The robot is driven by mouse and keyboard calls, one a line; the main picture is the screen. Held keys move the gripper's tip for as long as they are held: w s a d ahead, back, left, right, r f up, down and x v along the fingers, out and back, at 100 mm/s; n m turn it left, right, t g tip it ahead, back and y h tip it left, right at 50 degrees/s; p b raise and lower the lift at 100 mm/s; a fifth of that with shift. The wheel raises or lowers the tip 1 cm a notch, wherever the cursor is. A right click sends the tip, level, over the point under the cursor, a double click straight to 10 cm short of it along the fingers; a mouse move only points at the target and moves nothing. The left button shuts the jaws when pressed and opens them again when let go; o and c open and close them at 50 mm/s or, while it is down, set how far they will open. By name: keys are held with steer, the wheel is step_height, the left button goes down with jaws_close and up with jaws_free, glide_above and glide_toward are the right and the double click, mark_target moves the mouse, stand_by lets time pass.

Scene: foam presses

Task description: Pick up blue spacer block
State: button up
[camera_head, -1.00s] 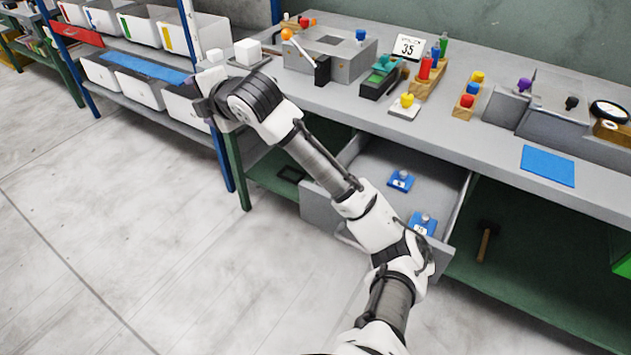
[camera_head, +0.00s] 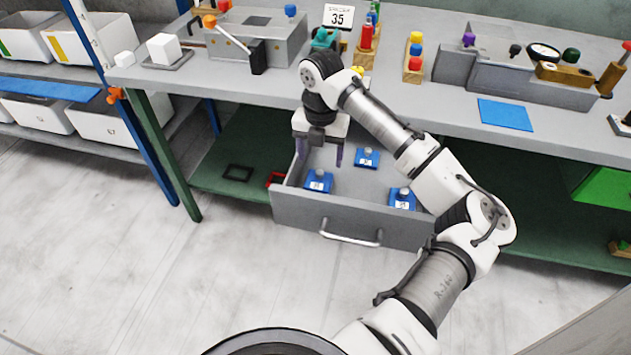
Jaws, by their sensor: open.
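Three blue spacer blocks, each with a pale label and a grey knob on top, lie in the open grey drawer (camera_head: 326,224). One is the front-left block (camera_head: 318,182), one the back block (camera_head: 367,159) and one the front-right block (camera_head: 402,200). The labels are too small to read. My gripper (camera_head: 320,163) points down over the left part of the drawer, open and empty, its two purple fingers apart. In the picture its fingertips are just above the front-left block; I cannot tell the exact height gap.
The bench top (camera_head: 440,112) above the drawer carries a grey press (camera_head: 265,38), a sign (camera_head: 339,16) reading 35 and a blue mat (camera_head: 505,114). A blue shelf post (camera_head: 120,95) stands at left. The floor in front is clear.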

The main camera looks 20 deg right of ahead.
mark_target(319, 174)
step_height(319, 174, down, 10)
steer(key=shift+w+a+r+p, duration=0.1)
steer(key=shift+r+p, duration=0.15)
steer(key=shift+p, duration=0.55)
steer(key=shift+r, duration=0.1)
steer(key=c, duration=1)
